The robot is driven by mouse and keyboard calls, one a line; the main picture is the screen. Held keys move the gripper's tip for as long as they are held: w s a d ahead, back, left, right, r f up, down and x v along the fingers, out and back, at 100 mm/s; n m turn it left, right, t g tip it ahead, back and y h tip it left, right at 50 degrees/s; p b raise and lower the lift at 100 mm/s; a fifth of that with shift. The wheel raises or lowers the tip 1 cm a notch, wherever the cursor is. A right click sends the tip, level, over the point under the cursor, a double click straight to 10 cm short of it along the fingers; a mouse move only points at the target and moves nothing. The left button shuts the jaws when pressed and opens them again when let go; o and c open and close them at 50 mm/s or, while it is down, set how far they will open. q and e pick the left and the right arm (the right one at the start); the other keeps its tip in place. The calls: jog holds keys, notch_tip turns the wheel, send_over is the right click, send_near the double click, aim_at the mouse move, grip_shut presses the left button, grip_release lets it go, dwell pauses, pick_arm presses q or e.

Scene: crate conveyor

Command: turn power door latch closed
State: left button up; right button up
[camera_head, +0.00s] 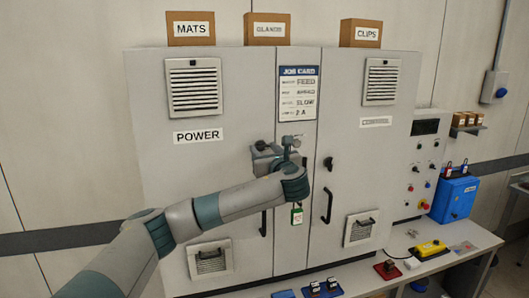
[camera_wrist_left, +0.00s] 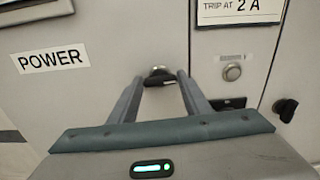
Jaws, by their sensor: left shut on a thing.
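The power door (camera_head: 185,160) is the left door of the grey cabinet, marked by a POWER label (camera_head: 198,136), and it looks shut. Its dark latch (camera_wrist_left: 158,74) shows between my fingertips in the left wrist view; my gripper and arm hide it in the head view. My left gripper (camera_head: 262,152) is at the right edge of the power door. In the wrist view its two fingers (camera_wrist_left: 160,84) are shut on the latch, one on each side. The latch's exact angle is hard to tell. My right gripper is not in view.
The control door latch (camera_head: 328,163) and handle (camera_head: 328,206) are to the right. A bench (camera_head: 350,280) runs along the front, with several small items.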

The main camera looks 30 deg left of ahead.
pick_arm(q)
jog(key=n+b, duration=0.2)
jog(key=n, duration=0.1)
jog(key=shift+f+b, duration=0.25)
jog(key=shift+b, duration=0.15)
jog(key=n+b, duration=0.4)
jog(key=n, duration=0.1)
jog(key=shift+n, duration=0.4)
jog(key=n+b, duration=0.3)
jog(key=n, duration=0.1)
jog(key=shift+s+f+b, duration=0.1)
jog(key=shift+b, duration=0.2)
jog(key=shift+n+b, duration=1.2)
jog(key=shift+n, duration=1)
jog(key=shift+a, duration=0.1)
jog(key=o, duration=1)
jog(key=shift+o, duration=0.2)
jog(key=shift+s, duration=0.1)
